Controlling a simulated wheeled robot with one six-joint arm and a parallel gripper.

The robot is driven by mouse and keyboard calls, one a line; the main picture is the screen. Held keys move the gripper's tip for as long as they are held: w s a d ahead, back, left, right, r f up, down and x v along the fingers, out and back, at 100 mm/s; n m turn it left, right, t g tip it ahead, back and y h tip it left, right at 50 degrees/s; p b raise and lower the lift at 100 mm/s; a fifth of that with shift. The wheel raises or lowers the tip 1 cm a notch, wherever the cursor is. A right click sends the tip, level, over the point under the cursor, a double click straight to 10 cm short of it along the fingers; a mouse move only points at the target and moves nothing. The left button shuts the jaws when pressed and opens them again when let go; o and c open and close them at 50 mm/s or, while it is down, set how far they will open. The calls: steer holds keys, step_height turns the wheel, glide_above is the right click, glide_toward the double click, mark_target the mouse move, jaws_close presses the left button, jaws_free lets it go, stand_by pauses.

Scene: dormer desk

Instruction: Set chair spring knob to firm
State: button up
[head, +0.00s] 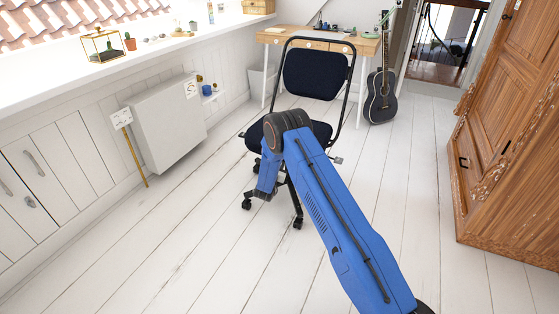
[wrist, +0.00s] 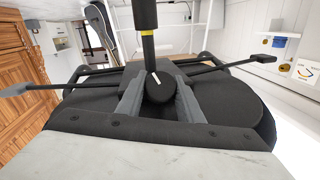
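The dark chair (head: 316,75) stands in front of the desk, and my arm hides part of its seat and base. In the wrist view, the round black spring knob (wrist: 160,88) sits under the chair seat (wrist: 236,108), below the chair's central column (wrist: 145,18). A white mark on the knob's face points up and slightly left. My gripper (wrist: 160,92) has one grey finger on each side of the knob, with no clear gap showing at either side. In the head view my gripper is low beside the seat, largely hidden by my arm. No firm or soft labels are readable.
Thin levers (wrist: 52,88) stick out on both sides under the seat. Chair legs with castors (head: 297,222) stand below. A desk (head: 345,42) and a guitar (head: 381,95) are behind; a wooden wardrobe (head: 510,130) is at right. The white floor around is clear.

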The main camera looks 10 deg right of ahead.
stand_by(0.4)
steer(key=t+y, duration=0.2)
steer(key=y, duration=0.1)
steer(key=shift+m, duration=0.4)
steer(key=m+t+y, duration=0.1)
steer(key=t+y, duration=0.2)
steer(key=y, duration=0.1)
steer(key=m+t+y, duration=0.1)
steer(key=y, duration=0.1)
steer(key=m+t+y, duration=0.1)
steer(key=y, duration=0.1)
steer(key=shift+t+y, duration=0.3)
steer(key=shift+a+m+t+y, duration=0.1)
steer(key=shift+m+t+y, duration=0.8)
steer(key=shift+y, duration=0.1)
steer(key=shift+r, duration=0.1)
steer(key=o, duration=1.1)
steer(key=shift+c, duration=0.2)
